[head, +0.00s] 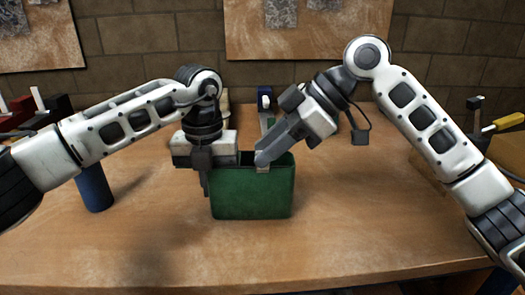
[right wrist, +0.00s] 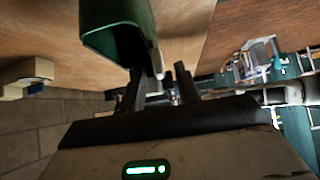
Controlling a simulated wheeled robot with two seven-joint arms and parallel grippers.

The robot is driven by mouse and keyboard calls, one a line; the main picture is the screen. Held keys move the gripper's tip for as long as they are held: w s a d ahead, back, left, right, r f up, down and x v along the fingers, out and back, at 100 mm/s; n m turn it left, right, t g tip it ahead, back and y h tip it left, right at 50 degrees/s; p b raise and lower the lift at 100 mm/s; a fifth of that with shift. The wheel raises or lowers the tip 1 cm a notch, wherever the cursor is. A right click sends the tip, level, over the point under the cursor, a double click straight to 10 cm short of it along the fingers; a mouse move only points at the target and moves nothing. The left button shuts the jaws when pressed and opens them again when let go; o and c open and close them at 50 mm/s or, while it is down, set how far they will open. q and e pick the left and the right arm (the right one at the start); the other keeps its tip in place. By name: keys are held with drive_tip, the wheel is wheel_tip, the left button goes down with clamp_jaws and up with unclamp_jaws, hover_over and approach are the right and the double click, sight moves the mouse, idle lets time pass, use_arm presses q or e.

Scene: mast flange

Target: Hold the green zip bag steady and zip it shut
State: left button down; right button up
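The green zip bag (head: 252,198) stands upright on the table, with a dark gap visible at its top. It also shows at the top of the right wrist view (right wrist: 118,32). My left gripper (head: 206,184) points down at the bag's left edge; whether its fingers close on the edge is hidden. My right gripper (head: 262,160) reaches in at a slant to the top rim near the middle. A small pale piece (head: 263,169) shows just below its tip. In the right wrist view its two fingers are apart, with the bag's pale edge ending near them.
A blue cylinder (head: 95,187) stands on the wooden table (head: 345,235) at the left. A blue and white object (head: 265,100) stands behind the bag. Tools with yellow handles (head: 503,122) are at the far right. The table front is clear.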

drive_tip(key=shift+x, duration=0.85)
clamp_jaws()
drive_tip(key=shift+s+d, duration=0.1)
drive_tip(key=shift+d, duration=1.8)
unclamp_jaws()
drive_tip(key=v, duration=1.2)
use_arm(q)
drive_tip(key=c, duration=1.6)
unclamp_jaws()
